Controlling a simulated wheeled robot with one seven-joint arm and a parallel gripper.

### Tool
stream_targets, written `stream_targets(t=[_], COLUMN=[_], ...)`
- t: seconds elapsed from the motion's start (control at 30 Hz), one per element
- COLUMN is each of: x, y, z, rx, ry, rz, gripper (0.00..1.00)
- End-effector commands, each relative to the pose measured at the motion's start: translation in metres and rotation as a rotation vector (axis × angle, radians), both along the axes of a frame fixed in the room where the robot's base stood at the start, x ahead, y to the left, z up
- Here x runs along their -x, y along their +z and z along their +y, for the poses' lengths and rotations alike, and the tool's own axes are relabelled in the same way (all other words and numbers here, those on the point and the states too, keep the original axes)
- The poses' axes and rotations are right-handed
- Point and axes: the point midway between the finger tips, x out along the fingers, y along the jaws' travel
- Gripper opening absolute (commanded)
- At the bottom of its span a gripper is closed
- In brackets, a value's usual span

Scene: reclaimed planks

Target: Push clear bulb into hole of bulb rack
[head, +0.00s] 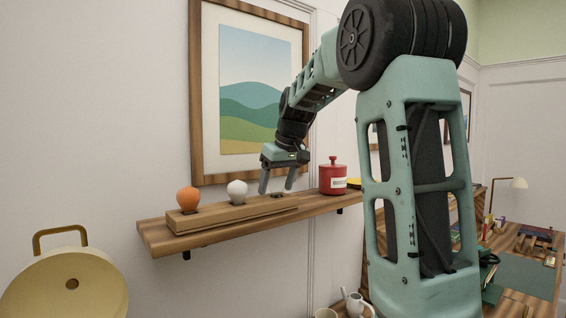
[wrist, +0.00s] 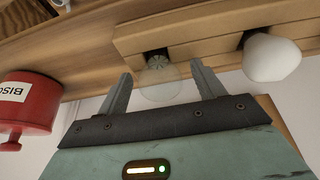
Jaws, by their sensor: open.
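The clear bulb (wrist: 160,83) shows in the wrist view between the two fingers of my gripper (wrist: 162,72). Its see-through glass is toward my gripper and its ribbed base is at a dark hole in the wooden bulb rack (wrist: 205,37). How deep the base sits I cannot tell. In the head view my gripper (head: 277,182) points down over the right end of the bulb rack (head: 232,215); the clear bulb is hard to make out there. The fingers are open, with gaps beside the glass.
A white bulb (head: 237,192) and an orange bulb (head: 187,198) stand in the rack to the left. The rack lies on a wooden wall shelf (head: 160,241). A red canister (head: 333,180) stands right of my gripper. A framed picture (head: 196,110) hangs behind.

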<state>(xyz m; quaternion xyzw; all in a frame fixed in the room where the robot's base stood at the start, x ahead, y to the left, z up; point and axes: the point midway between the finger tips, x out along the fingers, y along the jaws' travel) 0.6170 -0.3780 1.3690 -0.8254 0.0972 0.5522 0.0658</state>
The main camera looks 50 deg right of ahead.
Motion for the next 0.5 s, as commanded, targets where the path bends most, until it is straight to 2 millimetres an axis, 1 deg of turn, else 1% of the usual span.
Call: stream_targets(t=[0.17,0.5], x=[0.011,0.041], y=[0.027,0.102], z=[0.002,0.009], rx=[0.005,0.005], ry=[0.001,-0.002], rz=[-0.006,-0.006], gripper=[0.68,0.68])
